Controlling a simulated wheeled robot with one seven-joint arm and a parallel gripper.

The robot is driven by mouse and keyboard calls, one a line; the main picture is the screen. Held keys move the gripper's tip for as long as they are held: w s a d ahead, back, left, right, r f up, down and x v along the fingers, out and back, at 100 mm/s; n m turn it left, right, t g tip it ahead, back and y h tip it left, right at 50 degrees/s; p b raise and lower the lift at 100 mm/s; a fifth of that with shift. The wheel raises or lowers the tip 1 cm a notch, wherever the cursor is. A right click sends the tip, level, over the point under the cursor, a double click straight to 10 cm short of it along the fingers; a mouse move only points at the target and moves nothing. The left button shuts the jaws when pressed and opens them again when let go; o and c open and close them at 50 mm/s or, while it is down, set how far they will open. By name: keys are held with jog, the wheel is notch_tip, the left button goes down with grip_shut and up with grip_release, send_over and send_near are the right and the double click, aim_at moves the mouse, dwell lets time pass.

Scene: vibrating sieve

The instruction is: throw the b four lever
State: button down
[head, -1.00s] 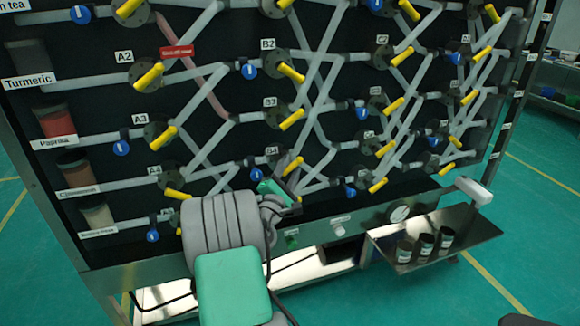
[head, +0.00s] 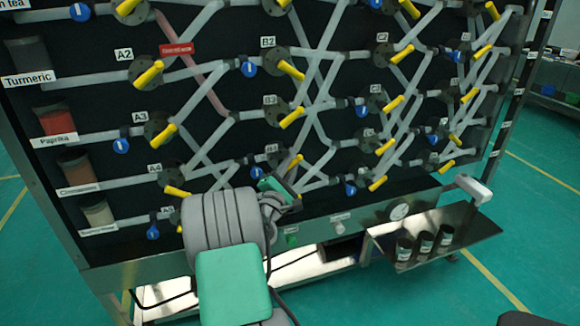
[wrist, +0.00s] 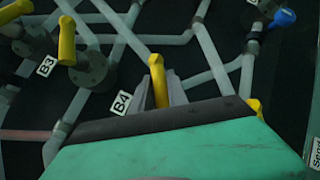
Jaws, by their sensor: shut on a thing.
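The B4 lever (head: 296,160) is a yellow handle on the lower part of the black pipe panel, beside its white B4 label (head: 272,149). In the wrist view the same yellow lever (wrist: 158,80) points up between the two grey fingers of my gripper (wrist: 160,88), just right of the B4 label (wrist: 121,102). My gripper (head: 288,178) is shut on this lever. The green gripper body hides the lever's base and the valve in the wrist view. My grey arm hides part of the panel's lower left in the head view.
Yellow levers of neighbouring valves stand close by, such as B3 (head: 291,118) above. Another yellow lever tip (wrist: 255,106) shows just past the green body. A metal shelf (head: 470,240) with three dark jars sticks out at lower right. Green floor lies open to the right.

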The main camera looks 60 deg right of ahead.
jog(key=shift+m+p, duration=0.3)
jog(key=shift+p, duration=0.25)
jog(key=m+y+p, duration=0.1)
jog(key=m+p, duration=0.1)
jog(key=p, duration=0.2)
jog(key=shift+g+y, duration=0.3)
jog(key=shift+y, duration=0.1)
jog(key=m+y+p, duration=0.1)
jog(key=p, duration=0.1)
jog(key=m+y+p, duration=0.1)
jog(key=p, duration=0.1)
jog(key=m+y+p, duration=0.1)
jog(key=p, duration=0.1)
jog(key=shift+s+f, duration=0.15)
jog(key=shift+f, duration=0.1)
jog(key=m+y+p, duration=0.2)
jog(key=shift+f+m+p, duration=0.3)
jog(key=shift+f+p, duration=0.1)
jog(key=shift+w+f+m+t+y+p, duration=0.2)
jog(key=shift+f+m+t+y+p, duration=0.15)
jog(key=shift+m+t+y+p, duration=0.4)
jog(key=shift+y, duration=0.25)
jog(key=c, duration=1.3)
grip_release()
jog(key=shift+w, duration=0.1)
